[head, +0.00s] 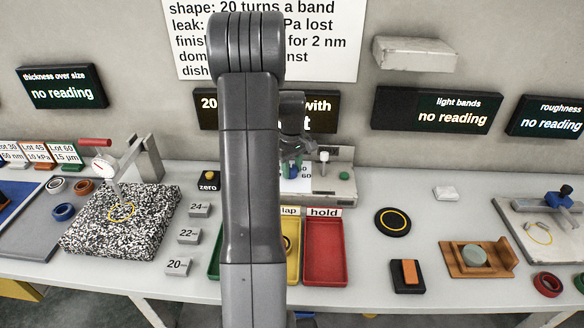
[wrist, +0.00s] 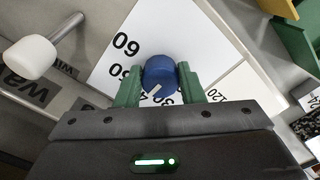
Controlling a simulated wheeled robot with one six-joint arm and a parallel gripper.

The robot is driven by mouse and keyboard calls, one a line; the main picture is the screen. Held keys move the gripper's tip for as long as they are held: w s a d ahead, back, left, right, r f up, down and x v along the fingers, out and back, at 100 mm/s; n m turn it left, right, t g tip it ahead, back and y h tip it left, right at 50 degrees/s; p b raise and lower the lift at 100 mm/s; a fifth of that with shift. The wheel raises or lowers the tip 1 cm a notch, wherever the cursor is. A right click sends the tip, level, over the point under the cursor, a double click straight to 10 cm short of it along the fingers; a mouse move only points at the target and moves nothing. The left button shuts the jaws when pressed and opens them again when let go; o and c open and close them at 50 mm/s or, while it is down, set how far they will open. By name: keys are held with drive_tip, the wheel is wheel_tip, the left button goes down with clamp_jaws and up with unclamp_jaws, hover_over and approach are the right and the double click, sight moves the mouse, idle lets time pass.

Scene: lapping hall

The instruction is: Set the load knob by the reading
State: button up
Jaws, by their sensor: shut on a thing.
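The blue load knob (wrist: 160,72) sits on a white dial plate (wrist: 118,42) printed with numbers. I can read 60 and 120; others are partly covered. A pale pointer mark on the knob slants toward the lower left in the wrist view. My gripper (wrist: 160,84) is shut on the knob, with one green finger on each side. In the head view my gripper (head: 292,170) is at the machine behind my arm, and the knob is mostly hidden there. The thickness display (head: 62,87), light bands display (head: 437,109) and roughness display (head: 546,116) all show "no reading".
A white-tipped lever (wrist: 32,56) stands close to my gripper, also visible in the head view (head: 324,160). A red hold tray (head: 325,250) and yellow lap tray (head: 292,268) lie in front. My arm covers part of the middle display (head: 322,106) and the wall notice (head: 320,40).

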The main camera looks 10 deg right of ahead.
sight(292, 169)
idle(0.3)
drive_tip(key=o, duration=1)
wheel_tip(292, 169, up, 14)
drive_tip(key=shift+f, duration=0.1)
wheel_tip(292, 169, down, 14)
drive_tip(key=shift+r, duration=0.1)
idle(0.4)
